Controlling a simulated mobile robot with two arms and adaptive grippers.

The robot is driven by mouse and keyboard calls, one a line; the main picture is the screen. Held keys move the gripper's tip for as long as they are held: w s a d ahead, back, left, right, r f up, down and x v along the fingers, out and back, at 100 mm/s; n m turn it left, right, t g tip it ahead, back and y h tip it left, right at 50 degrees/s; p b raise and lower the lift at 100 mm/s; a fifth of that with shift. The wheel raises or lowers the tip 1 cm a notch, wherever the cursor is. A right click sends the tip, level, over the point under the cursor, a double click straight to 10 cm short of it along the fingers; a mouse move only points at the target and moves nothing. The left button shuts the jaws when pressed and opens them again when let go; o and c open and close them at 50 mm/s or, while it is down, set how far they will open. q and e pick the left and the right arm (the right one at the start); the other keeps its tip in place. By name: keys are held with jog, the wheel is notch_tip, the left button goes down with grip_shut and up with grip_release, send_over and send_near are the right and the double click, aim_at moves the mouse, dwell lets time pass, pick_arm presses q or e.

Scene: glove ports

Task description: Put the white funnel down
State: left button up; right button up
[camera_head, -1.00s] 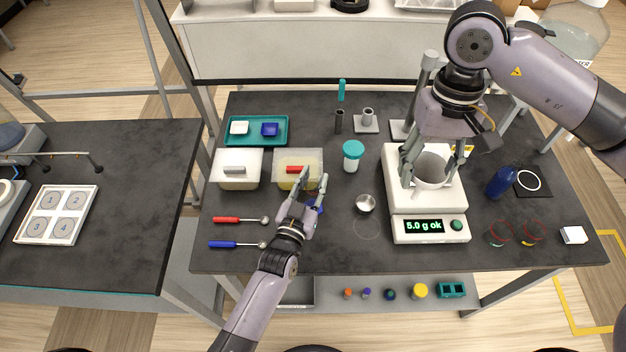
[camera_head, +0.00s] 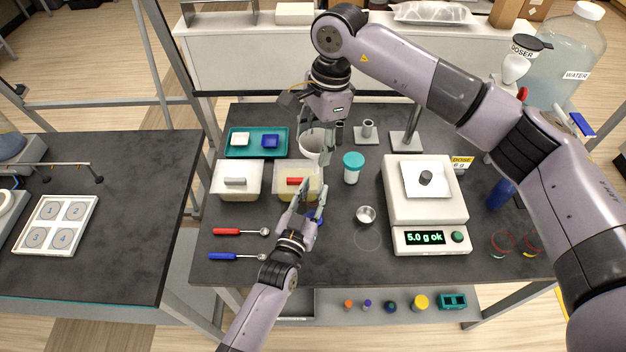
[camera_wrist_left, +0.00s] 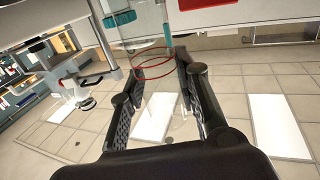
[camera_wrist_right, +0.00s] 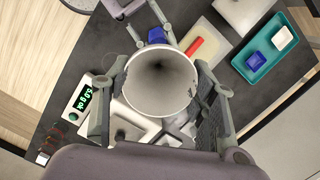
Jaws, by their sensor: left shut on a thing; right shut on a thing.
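The white funnel (camera_head: 311,143) is held in my right gripper (camera_head: 318,155), above the back of the bench, between the teal tray and the teal-lidded jar. In the right wrist view the funnel (camera_wrist_right: 160,82) shows its wide round mouth, with a finger on each side. My left gripper (camera_head: 310,192) is lower, near the clear tub at the bench's middle. It is shut on a clear vessel with a red ring (camera_wrist_left: 153,62), seen between its fingers in the left wrist view. The vessel is hard to make out in the head view.
A balance (camera_head: 425,190) reads "5.0 g ok". A teal-lidded jar (camera_head: 352,168), clear tub (camera_head: 308,168), white box (camera_head: 238,180), teal tray (camera_head: 257,141) and small grey stand (camera_head: 367,133) surround the grippers. Bare bench shows at front centre.

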aim_at(315, 167)
jog(key=f, duration=1)
jog(key=shift+w+a+f, duration=0.1)
jog(key=shift+w+a, duration=0.05)
jog(key=shift+a, duration=0.15)
jog(key=o, duration=0.8)
jog(key=r, duration=0.4)
jog(key=d+r, duration=0.1)
jog(key=r, duration=0.7)
jog(key=shift+w+d, duration=0.3)
jog(key=shift+d, duration=0.05)
